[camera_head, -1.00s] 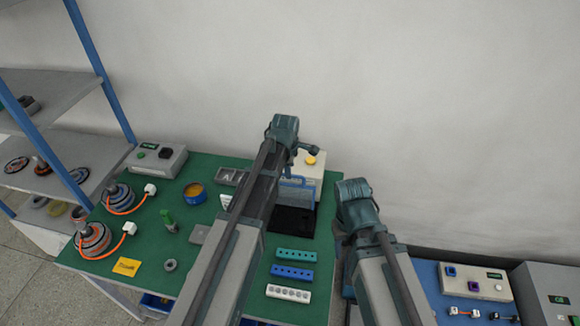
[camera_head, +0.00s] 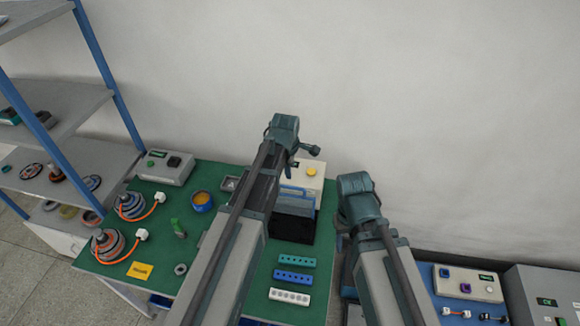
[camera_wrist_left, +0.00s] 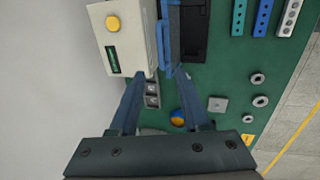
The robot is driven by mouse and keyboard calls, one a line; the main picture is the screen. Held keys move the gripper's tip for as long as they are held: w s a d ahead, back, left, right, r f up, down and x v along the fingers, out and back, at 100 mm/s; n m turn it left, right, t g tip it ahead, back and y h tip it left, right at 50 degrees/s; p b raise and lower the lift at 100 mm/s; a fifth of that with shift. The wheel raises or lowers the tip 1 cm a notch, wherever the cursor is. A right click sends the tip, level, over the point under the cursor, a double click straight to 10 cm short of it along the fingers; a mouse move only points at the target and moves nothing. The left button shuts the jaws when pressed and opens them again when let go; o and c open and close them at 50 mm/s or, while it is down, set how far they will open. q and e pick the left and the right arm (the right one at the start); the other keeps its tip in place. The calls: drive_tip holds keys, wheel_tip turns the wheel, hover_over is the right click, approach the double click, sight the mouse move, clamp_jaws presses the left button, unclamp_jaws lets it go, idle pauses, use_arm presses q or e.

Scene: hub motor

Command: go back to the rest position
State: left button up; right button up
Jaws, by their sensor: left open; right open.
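My left gripper (camera_wrist_left: 160,85) shows in the left wrist view with its two blue fingers apart and nothing between them. In the head view my left arm reaches up over the green workbench (camera_head: 160,283), and its wrist end is at the middle of the picture. The left gripper hangs above the bench near a white box with a yellow button (camera_head: 312,170), which also shows in the wrist view (camera_wrist_left: 113,22). My right arm reaches up at the right of the bench; its wrist end hides the right gripper's fingers in the head view.
Two hub motors with orange cables (camera_head: 107,243) (camera_head: 131,205) stand at the bench's left. An orange-filled blue bowl (camera_head: 202,200) and teal, blue and white strips (camera_head: 297,261) (camera_head: 293,276) (camera_head: 289,296) lie there. Shelves (camera_head: 60,115) stand left; a control box (camera_head: 467,284) is right. The wall is bare.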

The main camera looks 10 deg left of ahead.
use_arm(q)
drive_tip(key=shift+s, duration=0.1)
drive_tip(key=s+d+f+m+g+b, duration=0.1)
drive_tip(key=s+d+f+m+b, duration=0.2)
drive_tip(key=s+f+m+b, duration=0.2)
drive_tip(key=s+d+f+m+g+b, duration=0.1)
drive_tip(key=s+d+f+m+b, duration=0.2)
drive_tip(key=s+m, duration=0.6)
drive_tip(key=s+d+f+m+g+y+b, duration=0.1)
drive_tip(key=s+d+f+m+b, duration=0.1)
drive_tip(key=s+f+m+b, duration=0.5)
drive_tip(key=shift+s+d+f+m, duration=0.4)
drive_tip(key=shift+s+f+m, duration=0.15)
drive_tip(key=shift+s, duration=0.5)
drive_tip(key=shift+a, duration=0.1)
